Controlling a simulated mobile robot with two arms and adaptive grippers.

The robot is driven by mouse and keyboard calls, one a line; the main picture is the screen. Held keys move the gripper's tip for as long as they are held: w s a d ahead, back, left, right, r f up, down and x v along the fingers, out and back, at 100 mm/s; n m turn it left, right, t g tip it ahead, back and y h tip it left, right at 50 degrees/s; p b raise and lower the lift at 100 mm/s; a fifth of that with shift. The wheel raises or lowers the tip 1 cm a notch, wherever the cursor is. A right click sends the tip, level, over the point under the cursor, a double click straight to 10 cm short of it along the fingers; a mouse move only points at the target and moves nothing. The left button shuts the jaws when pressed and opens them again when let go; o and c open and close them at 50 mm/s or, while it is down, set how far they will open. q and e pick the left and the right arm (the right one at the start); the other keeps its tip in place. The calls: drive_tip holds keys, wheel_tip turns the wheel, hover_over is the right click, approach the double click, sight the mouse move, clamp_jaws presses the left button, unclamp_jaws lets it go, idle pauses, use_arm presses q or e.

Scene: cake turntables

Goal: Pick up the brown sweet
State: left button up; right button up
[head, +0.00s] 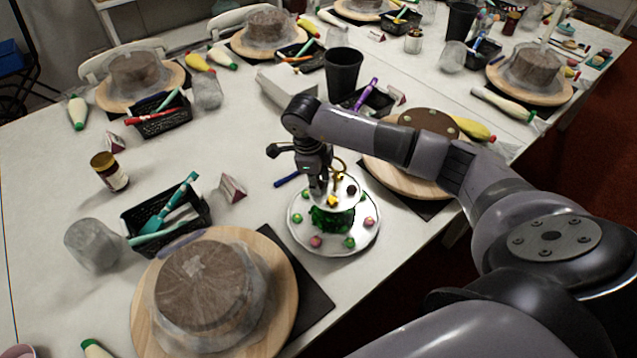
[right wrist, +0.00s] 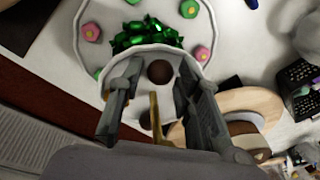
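A two-tier stand has a small white upper plate (right wrist: 128,72) and a larger lower plate (head: 300,236). A round brown sweet (right wrist: 160,72) lies on the upper plate, between the fingertips as seen in the right wrist view. Another brown sweet (right wrist: 146,120) shows beside the gold handle (right wrist: 155,108). In the head view a dark brown sweet (head: 351,190) and a yellow one (head: 332,201) are on the upper plate. My right gripper (head: 318,188) points down over that plate, fingers apart; I cannot tell whether they touch the sweet. My left gripper is out of view.
Pink and green sweets and a green bow (head: 330,219) are on the lower plate. A wrapped cake (head: 205,285) on a wooden turntable stands at lower left. A black basket (head: 165,215), a black cup (head: 343,72) and a white box (head: 285,85) stand nearby.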

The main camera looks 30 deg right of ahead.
drive_tip(key=c, duration=0.5)
drive_tip(key=shift+o, duration=0.2)
drive_tip(key=shift+r, duration=0.15)
